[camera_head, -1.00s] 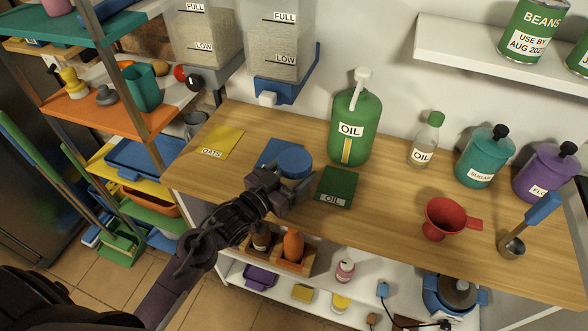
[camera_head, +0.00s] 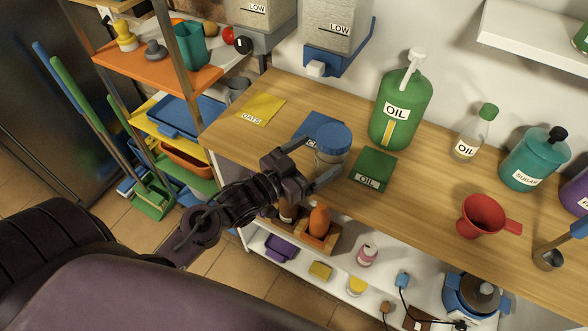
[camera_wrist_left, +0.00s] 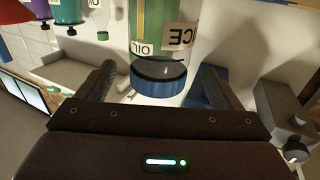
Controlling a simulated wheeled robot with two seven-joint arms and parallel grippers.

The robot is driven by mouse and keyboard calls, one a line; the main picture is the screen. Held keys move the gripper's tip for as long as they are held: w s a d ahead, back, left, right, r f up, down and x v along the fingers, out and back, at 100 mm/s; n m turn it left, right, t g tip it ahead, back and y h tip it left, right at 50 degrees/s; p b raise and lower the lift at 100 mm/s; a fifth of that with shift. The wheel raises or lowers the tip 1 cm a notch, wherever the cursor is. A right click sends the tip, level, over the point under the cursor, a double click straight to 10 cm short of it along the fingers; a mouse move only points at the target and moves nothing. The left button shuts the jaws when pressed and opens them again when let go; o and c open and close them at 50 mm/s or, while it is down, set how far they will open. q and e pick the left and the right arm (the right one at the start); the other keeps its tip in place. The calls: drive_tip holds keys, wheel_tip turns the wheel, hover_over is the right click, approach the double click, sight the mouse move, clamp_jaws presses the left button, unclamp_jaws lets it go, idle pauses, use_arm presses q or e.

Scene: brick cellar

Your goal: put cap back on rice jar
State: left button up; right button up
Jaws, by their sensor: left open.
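The rice jar (camera_head: 331,161) is a clear, pale jar standing upright on the wooden counter, partly hidden by my gripper. Its blue cap (camera_head: 334,138) sits on top and looks level. In the left wrist view, which is upside down, the blue cap (camera_wrist_left: 159,80) is at the jar's mouth, and a label ending in "ICE" shows on the jar (camera_wrist_left: 178,38). My left gripper (camera_head: 322,158) is open, with one finger on either side of the jar; contact cannot be told. The fingers also flank the cap in the wrist view. My right gripper is not in view.
A blue mat (camera_head: 312,128) lies behind the jar and a green OIL mat (camera_head: 374,168) to its right. A green oil pump bottle (camera_head: 400,105) stands behind. A red funnel (camera_head: 482,215) is farther right. A yellow OATS mat (camera_head: 262,108) lies left.

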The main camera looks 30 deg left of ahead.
use_arm(q)
drive_tip(key=v, duration=0.6)
drive_tip(key=shift+s+b, duration=0.2)
drive_tip(key=shift+b, duration=0.15)
